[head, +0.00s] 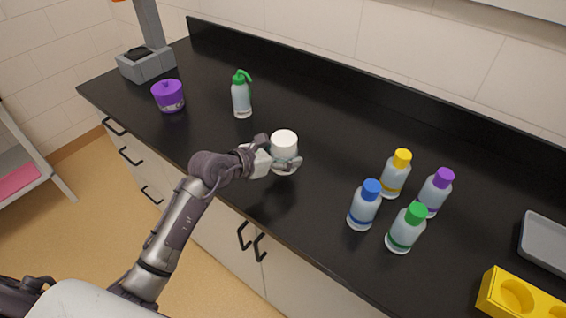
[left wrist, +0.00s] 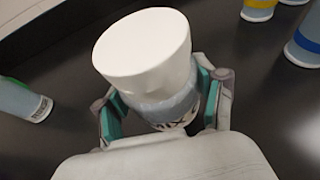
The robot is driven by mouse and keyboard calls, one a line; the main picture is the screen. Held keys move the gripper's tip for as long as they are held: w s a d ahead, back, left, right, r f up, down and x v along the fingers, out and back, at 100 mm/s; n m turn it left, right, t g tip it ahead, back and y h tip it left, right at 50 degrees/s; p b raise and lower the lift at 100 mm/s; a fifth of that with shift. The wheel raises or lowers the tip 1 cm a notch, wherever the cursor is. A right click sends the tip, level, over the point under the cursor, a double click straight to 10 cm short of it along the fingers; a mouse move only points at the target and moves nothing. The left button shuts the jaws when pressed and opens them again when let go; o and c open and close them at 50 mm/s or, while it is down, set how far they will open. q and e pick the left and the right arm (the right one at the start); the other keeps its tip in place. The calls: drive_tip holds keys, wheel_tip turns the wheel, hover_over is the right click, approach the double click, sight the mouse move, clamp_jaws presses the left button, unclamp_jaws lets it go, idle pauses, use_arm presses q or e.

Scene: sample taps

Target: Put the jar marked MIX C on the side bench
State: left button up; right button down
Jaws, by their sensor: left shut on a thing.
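A jar with a white lid (head: 284,141) is over the black counter, near its front edge. My left gripper (head: 276,160) is shut around its body, below the lid. In the left wrist view the jar (left wrist: 145,50) is upright between the two fingers, and part of a label reading "MIX" shows; its last letter is hidden. I cannot tell whether the jar touches the counter. A low pale stand (head: 38,160) with a pink surface shows at the far left; I cannot tell whether it is the side bench. My right gripper is not in view.
A yellow rack (head: 488,291) and grey tray (head: 545,243) lie at right. Grey equipment (head: 147,63) stands back left.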

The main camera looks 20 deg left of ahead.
use_arm(q)
wheel_tip(320, 180, down, 3)
drive_tip(key=shift+a+f, duration=0.1)
drive_tip(key=shift+f, duration=0.45)
drive_tip(key=shift+f, duration=0.1)
drive_tip(key=o, duration=1.1)
drive_tip(key=shift+o, duration=0.2)
